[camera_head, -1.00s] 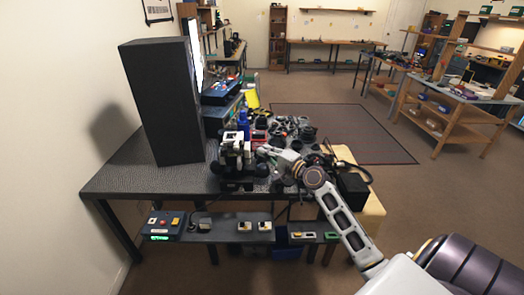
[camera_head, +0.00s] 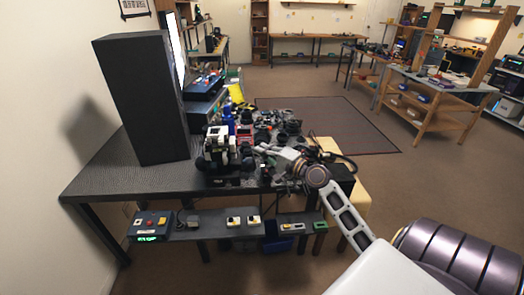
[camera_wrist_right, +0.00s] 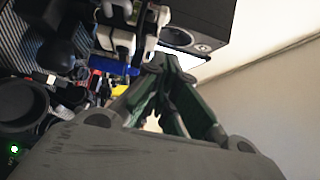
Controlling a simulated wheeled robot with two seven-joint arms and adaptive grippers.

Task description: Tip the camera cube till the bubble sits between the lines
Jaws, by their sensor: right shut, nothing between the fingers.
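A white-and-black device (camera_head: 217,145) stands upright on the dark workbench (camera_head: 110,180), right of the tall black cabinet. It seems to be the camera cube on its mount, but it is too small to be sure. Its white and black parts also show at the top of the right wrist view (camera_wrist_right: 125,38). No bubble or lines can be made out. My right gripper (camera_head: 259,149) is just right of the device, its fingers together and empty. In the right wrist view its fingertips (camera_wrist_right: 160,62) are close to the white parts; I cannot tell whether they touch. My left gripper is out of view.
The tall black cabinet (camera_head: 146,98) blocks the left side. Small dark parts (camera_head: 280,122) crowd the bench behind my right gripper. A blue bottle (camera_head: 228,120) stands behind the device. A lower shelf (camera_head: 215,229) holds switch boxes. The bench's front left is bare.

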